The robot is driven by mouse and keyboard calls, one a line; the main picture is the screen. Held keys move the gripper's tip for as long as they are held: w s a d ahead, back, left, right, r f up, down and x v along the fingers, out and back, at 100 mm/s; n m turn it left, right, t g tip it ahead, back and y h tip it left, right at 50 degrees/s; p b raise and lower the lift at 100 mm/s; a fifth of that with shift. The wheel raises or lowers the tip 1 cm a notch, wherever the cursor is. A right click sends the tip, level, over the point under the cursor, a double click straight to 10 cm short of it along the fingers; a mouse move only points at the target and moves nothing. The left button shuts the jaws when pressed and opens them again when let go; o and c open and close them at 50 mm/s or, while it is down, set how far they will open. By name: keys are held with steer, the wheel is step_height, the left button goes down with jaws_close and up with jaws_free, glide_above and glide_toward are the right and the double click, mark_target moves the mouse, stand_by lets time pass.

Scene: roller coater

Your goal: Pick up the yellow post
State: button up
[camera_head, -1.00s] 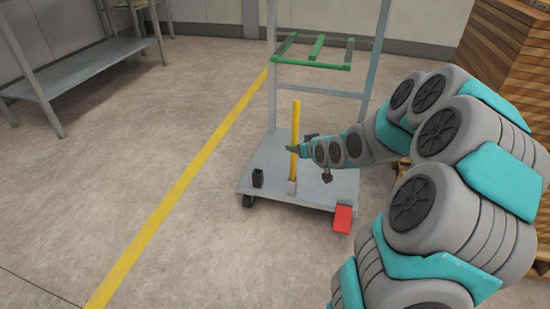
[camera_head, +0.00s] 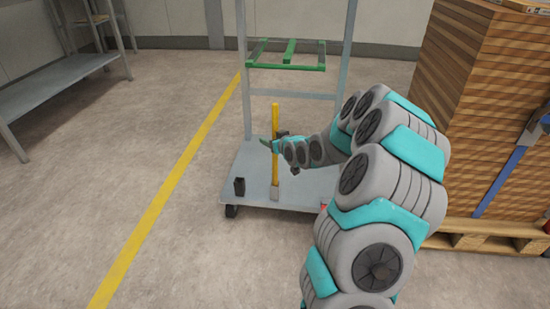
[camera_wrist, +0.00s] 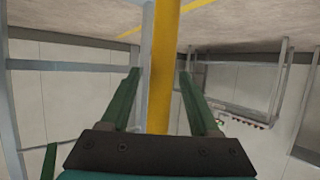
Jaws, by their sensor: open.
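The yellow post (camera_head: 275,126) stands upright on the grey base of a wheeled cart, its foot in a small grey socket. In the wrist view the yellow post (camera_wrist: 163,70) runs between my two green fingers, with gaps visible on both sides. My gripper (camera_head: 271,145) is at the post's middle height in the head view. In the wrist view my gripper (camera_wrist: 157,95) is open, with a finger on each side of the post. The wrist picture appears upside down, with floor at the top.
A stack of brown boards (camera_head: 480,110) stands on a pallet at right. Floor left of the cart is clear, with a yellow line (camera_head: 165,190).

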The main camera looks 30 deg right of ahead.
steer(key=shift+w, duration=0.2)
jaws_close()
stand_by(0.4)
stand_by(0.9)
